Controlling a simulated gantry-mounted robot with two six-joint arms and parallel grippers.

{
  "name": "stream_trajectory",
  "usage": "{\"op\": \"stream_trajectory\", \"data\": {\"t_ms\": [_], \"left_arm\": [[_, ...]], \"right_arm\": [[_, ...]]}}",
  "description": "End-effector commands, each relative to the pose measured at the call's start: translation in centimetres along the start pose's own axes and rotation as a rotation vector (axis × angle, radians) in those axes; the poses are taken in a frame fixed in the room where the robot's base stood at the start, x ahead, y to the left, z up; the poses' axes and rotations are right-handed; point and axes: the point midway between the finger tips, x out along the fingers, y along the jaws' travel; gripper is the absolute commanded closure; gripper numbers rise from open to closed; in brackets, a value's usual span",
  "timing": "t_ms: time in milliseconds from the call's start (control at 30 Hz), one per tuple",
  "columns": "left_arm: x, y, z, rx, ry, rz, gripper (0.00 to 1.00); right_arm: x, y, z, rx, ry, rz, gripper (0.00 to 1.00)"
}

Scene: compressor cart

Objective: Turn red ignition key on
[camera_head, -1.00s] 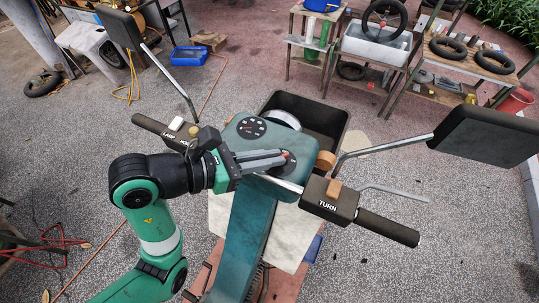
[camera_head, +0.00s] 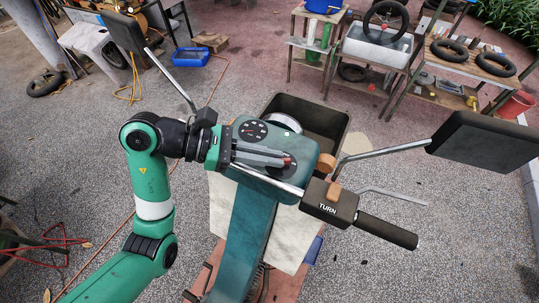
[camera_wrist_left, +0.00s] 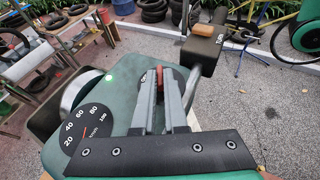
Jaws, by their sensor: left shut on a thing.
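The red ignition key (camera_wrist_left: 160,76) stands on the green dash panel, between the tips of my left gripper's fingers in the left wrist view. Only a small bit of its red shows in the head view (camera_head: 287,161). My left gripper (camera_head: 284,160) reaches in from the left, low over the panel, and is shut on the key. It also shows in the left wrist view (camera_wrist_left: 161,82). The fingers hide the key's lower part. The green panel (camera_head: 247,119) carries a black speedometer (camera_head: 251,131), and a small green light glows beside it. My right gripper is in no view.
The right handlebar has a TURN switch box (camera_head: 329,203) with an orange button and a black grip. A mirror (camera_head: 487,138) sticks out to the right, another at the upper left (camera_head: 122,32). Workbenches with tyres (camera_head: 455,60) stand behind. Open ground lies to the left.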

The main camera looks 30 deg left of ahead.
Motion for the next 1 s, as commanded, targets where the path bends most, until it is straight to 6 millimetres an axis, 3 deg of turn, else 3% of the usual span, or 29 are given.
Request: {"op": "stream_trajectory", "data": {"t_ms": [67,100,267,567,667,1000], "left_arm": [[0.0,0.0,-0.1,0.000,0.001,0.000,1.00],[0.0,0.0,-0.1,-0.001,0.001,0.000,0.88],[0.0,0.0,0.0,-0.001,0.001,0.001,0.60],[-0.1,0.0,0.0,-0.001,0.001,0.002,0.60],[-1.0,0.1,0.0,-0.001,0.000,0.004,0.60],[-8.5,0.1,-0.1,0.000,0.001,0.008,0.60]], "right_arm": [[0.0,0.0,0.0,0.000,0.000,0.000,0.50],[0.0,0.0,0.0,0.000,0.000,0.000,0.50],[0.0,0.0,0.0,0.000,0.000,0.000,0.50],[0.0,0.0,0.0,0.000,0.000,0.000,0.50],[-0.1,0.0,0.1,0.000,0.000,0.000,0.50],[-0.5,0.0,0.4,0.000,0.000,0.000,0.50]]}}
